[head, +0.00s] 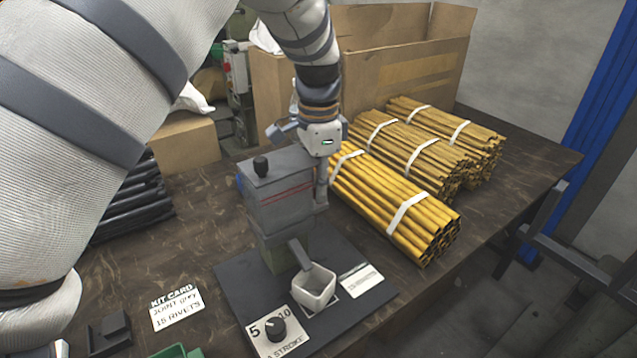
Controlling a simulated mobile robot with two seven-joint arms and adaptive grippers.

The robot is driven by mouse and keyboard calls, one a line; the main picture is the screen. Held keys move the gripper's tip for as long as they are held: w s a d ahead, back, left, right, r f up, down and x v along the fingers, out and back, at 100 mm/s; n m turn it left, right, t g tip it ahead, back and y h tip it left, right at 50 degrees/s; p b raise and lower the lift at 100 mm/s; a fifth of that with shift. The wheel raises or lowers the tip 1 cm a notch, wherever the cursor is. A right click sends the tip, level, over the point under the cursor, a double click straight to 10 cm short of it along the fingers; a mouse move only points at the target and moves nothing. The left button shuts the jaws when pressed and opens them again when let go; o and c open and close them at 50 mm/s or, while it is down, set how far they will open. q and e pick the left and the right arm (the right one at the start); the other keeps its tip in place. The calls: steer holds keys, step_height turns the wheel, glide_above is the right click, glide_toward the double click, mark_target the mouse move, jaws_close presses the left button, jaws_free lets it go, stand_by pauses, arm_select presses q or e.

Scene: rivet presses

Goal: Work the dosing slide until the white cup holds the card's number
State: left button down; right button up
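The kit card (177,308) reads 15 rivets. My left gripper (321,178) is at the device's right side, its fingers partly hidden; grip and contact cannot be told. My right gripper is not in view.
Strapped bundles of yellow tubes (395,205) lie close to the right of the device. A large cardboard box (400,50) stands behind. Dark rods (130,205) lie at the left. A small black block (109,334) and a green edge (178,351) are near the front.

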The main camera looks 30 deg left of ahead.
arm_select(q)
steer(key=w, duration=0.1)
steer(key=w+d+b, duration=0.1)
steer(key=w, duration=0.1)
steer(key=shift+w+d, duration=0.25)
steer(key=shift+w, duration=0.05)
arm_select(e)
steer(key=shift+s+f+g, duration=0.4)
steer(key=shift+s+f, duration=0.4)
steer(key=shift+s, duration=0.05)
arm_select(q)
steer(key=c, duration=1.5)
jaws_free()
steer(key=shift+w, duration=0.1)
steer(key=shift+o, duration=0.2)
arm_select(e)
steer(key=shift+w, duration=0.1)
arm_select(q)
step_height(320, 180, up, 12)
